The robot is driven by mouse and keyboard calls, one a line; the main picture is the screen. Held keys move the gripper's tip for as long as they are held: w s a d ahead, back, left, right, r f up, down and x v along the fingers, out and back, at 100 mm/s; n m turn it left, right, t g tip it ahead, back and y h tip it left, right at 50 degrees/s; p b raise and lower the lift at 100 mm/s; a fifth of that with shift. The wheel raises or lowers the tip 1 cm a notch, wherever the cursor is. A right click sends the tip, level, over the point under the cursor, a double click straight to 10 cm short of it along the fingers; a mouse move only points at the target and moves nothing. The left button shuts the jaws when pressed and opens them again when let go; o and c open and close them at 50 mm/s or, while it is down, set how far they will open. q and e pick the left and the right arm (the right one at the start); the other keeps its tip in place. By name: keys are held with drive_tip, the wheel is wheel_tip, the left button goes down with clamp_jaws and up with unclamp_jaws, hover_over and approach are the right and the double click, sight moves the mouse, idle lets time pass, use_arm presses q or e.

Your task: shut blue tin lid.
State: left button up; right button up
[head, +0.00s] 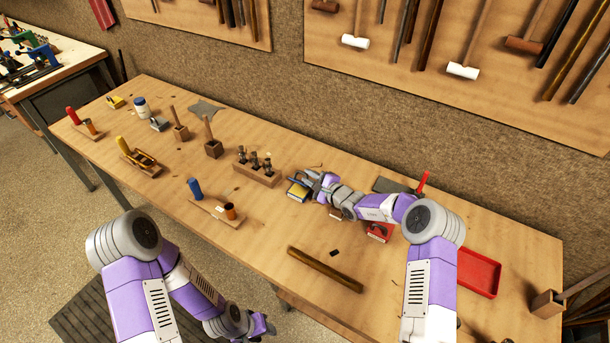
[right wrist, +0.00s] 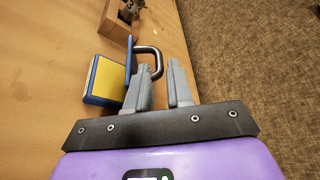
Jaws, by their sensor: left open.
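The blue tin (head: 297,192) stands on the bench, and its yellow inside faces up. In the right wrist view the tin (right wrist: 107,82) has its blue lid (right wrist: 130,62) standing up along its right edge, so it is open. A grey U-shaped handle (right wrist: 156,58) sticks out from the lid's outer side. My right gripper (head: 310,180) is at the lid side of the tin. In its wrist view the fingers (right wrist: 160,72) are apart with a clear gap, close to the handle; contact is unclear. My left gripper (head: 267,326) is open and empty, low in front of the bench.
A wooden block with several dark metal pieces (head: 258,170) stands left of the tin. A red box (head: 379,232) lies under my right forearm, and a red tray (head: 479,272) is farther right. A brown rod (head: 325,269) lies near the front edge.

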sight(305, 174)
drive_tip(key=shift+x, duration=1.5)
clamp_jaws()
idle(0.4)
